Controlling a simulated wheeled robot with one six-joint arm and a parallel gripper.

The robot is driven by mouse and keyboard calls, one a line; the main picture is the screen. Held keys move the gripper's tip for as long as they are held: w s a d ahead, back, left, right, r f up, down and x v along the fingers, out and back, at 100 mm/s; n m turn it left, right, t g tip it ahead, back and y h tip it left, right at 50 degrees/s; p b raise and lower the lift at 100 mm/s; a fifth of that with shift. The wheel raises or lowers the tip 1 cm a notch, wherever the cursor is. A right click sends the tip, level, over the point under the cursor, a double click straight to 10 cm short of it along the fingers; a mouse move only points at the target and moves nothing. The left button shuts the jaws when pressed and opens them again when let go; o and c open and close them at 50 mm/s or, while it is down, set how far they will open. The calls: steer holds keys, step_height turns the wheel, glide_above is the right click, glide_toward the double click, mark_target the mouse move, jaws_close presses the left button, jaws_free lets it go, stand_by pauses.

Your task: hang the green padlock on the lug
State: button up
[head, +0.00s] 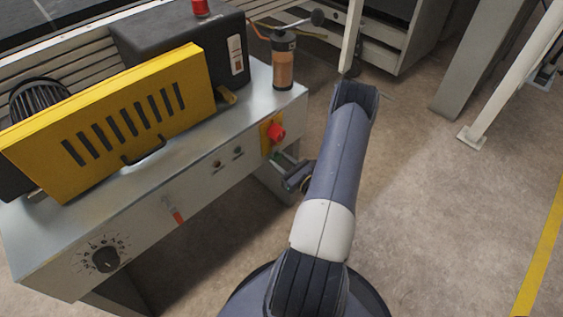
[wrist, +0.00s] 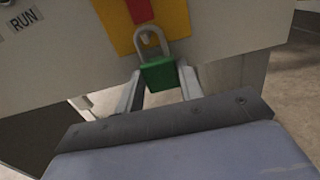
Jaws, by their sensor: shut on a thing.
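The green padlock (wrist: 158,74) is upright in the wrist view, its grey shackle pointing up. My gripper (wrist: 158,82) is shut on it, with a pale finger at each side of the body. The shackle lies in front of the yellow plate (wrist: 120,22), below the red switch handle (wrist: 140,10). A small pale bit, perhaps the lug (wrist: 146,38), shows within the shackle loop; I cannot tell whether the shackle is around it or only in front. In the head view a bit of green padlock (head: 278,156) shows just below the yellow plate, and my arm partly hides the gripper.
An orange-and-black canister (head: 284,60) stands on the top near the corner. The floor to the right is clear up to a white post (head: 505,75).

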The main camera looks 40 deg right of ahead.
steer(key=o, duration=1.2)
steer(key=s, duration=1)
steer(key=shift+s+d+p, duration=0.4)
steer(key=shift+w, duration=0.1)
